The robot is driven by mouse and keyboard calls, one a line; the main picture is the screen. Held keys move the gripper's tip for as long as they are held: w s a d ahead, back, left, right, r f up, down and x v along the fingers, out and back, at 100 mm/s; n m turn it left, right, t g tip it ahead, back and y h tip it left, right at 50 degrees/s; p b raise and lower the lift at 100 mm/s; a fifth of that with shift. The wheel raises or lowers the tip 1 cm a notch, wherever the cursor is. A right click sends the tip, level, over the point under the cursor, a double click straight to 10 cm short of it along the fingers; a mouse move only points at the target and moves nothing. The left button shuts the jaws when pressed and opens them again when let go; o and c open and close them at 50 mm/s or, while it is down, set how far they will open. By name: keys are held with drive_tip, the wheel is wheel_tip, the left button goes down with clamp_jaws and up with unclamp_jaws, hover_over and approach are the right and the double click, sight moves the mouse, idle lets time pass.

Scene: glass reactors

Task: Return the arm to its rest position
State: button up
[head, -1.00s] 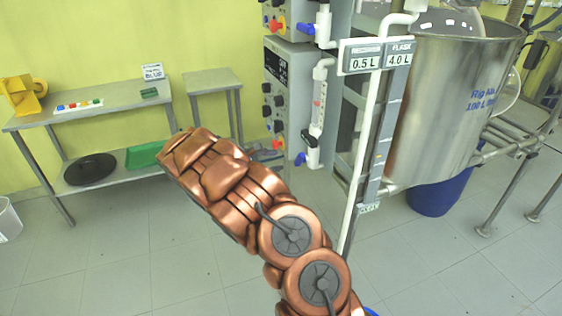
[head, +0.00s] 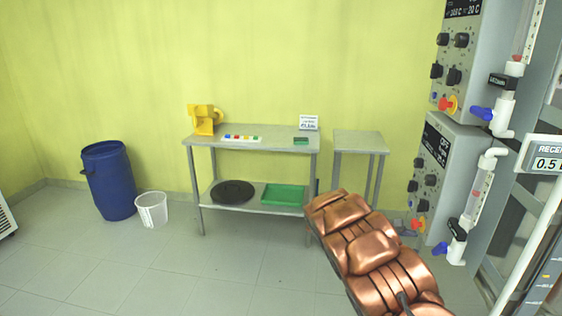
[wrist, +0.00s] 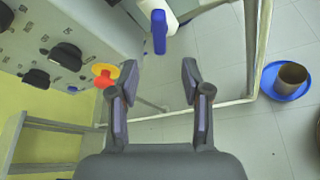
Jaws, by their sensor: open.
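My gripper (wrist: 152,92) shows in the wrist view with its two fingers apart and nothing between them. Beyond the fingers are the floor and the metal frame of the reactor rig. In the head view my copper-coloured arm reaches up from the lower right, in front of the right end of the steel table (head: 262,134). The gripper itself is hidden in the head view.
The control box (head: 448,170) with knobs and valves stands close to the right of my arm. A small side table (head: 360,142) is behind it. A blue barrel (head: 108,180) and white bin (head: 152,209) stand at left. In the wrist view a blue dish (wrist: 286,92) holds a brown vessel.

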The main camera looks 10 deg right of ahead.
drive_tip(key=s+a+r+m+g+y+p, duration=0.1)
drive_tip(key=s+a+r+m+y, duration=0.2)
drive_tip(key=s+r, duration=0.45)
drive_tip(key=s+a+r+m+g+y+p, duration=0.1)
drive_tip(key=s+a+r+m, duration=0.3)
drive_tip(key=s, duration=0.6)
drive_tip(key=s+a+m+t+y+p, duration=0.2)
drive_tip(key=s+a+y, duration=0.7)
drive_tip(key=s+a, duration=1.3)
drive_tip(key=a+m, duration=0.1)
drive_tip(key=a, duration=0.3)
drive_tip(key=shift+s+y, duration=0.35)
drive_tip(key=shift+y, duration=0.05)
drive_tip(key=shift+f, duration=0.1)
